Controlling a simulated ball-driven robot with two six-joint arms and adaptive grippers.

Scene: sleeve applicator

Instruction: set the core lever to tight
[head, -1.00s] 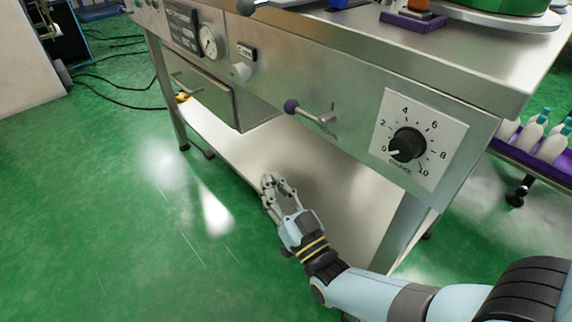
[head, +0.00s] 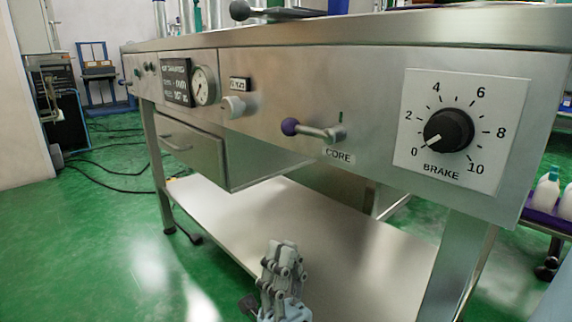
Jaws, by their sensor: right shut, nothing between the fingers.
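The core lever (head: 314,131) is on the front panel of the steel machine, above a label reading CORE. It is a metal arm with a purple ball knob (head: 290,127) at its left end, pointing left from a pivot at its right. A small dark green mark stands above the pivot. No tight marking can be read. My right gripper (head: 284,250) is at the bottom middle, shut and empty, below the lever and apart from it. My left gripper is not in view.
A brake dial (head: 448,130) on a white plate is right of the lever, pointing near 0. A gauge (head: 203,85) and a pale knob (head: 234,106) are to its left. A lower steel shelf (head: 290,215) lies beneath.

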